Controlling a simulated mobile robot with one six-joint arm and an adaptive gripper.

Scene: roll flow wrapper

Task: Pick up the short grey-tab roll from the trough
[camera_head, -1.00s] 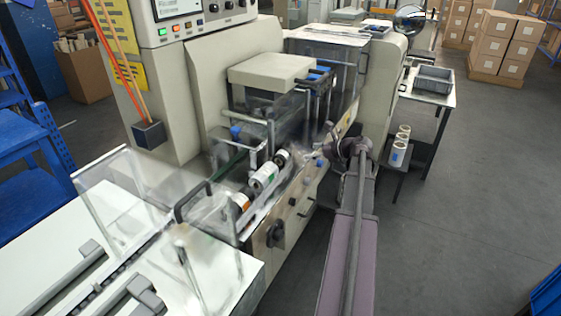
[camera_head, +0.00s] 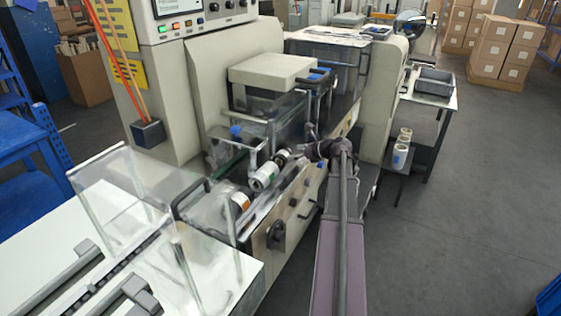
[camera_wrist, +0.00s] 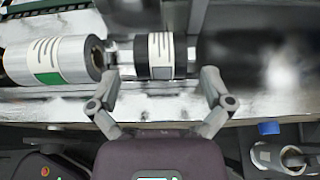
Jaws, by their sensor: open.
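The short grey-tab roll (camera_wrist: 154,55) lies in the trough, with a white label and a dark band. It is the farthest roll (camera_head: 282,157) in the head view. My gripper (camera_wrist: 161,76) is open, its two fingers spread either side of the short roll's near edge, with nothing held. In the head view my gripper (camera_head: 309,151) is just right of the roll. The trough (camera_wrist: 60,112) shows as a pale metal strip below the rolls in the wrist view.
A longer green-tab roll (camera_wrist: 50,62) lies close to the left finger; it also shows in the head view (camera_head: 264,176). An orange-tab roll (camera_head: 240,201) lies nearer. Clear guards (camera_head: 125,190) stand left of the trough. White rolls (camera_head: 401,150) stand on a side shelf.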

